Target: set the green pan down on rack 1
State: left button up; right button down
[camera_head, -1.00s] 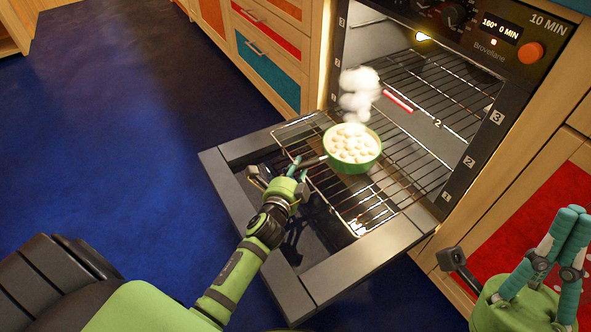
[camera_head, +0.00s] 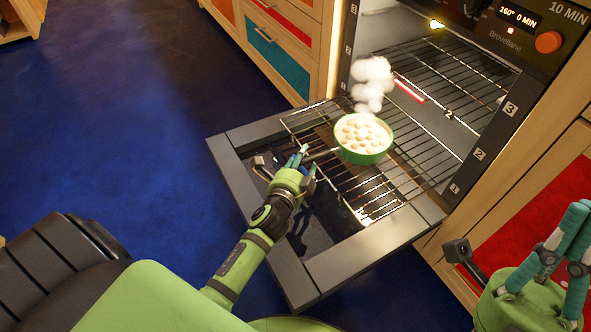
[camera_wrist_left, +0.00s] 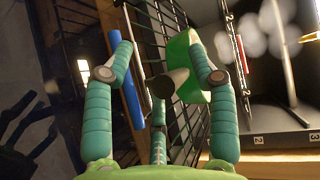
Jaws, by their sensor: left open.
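The green pan (camera_head: 363,157) holds several round pale pieces and sits level on the pulled-out lower wire rack (camera_head: 372,192), in line with the oven's 1 label, so it appears to be rack 1. White steam rises above it. Its handle (camera_head: 322,154) points left toward my left gripper (camera_head: 303,160). That gripper is open, its fingers apart around the handle's end. In the left wrist view the pan (camera_wrist_left: 188,60) shows between the spread fingers (camera_wrist_left: 160,76).
The oven door (camera_head: 358,253) is folded down beneath the rack. A second rack (camera_head: 450,85) with a red strip (camera_head: 409,90) and a 2 label is inside, above. Oven side walls and the control panel (camera_head: 520,22) bound the opening. Open blue floor (camera_head: 120,120) lies left.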

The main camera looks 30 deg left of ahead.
pick_arm(q)
jog(key=v, duration=1.1)
jog(key=shift+r, duration=0.3)
jog(key=shift+w+d, duration=0.1)
jog(key=shift+w, duration=0.05)
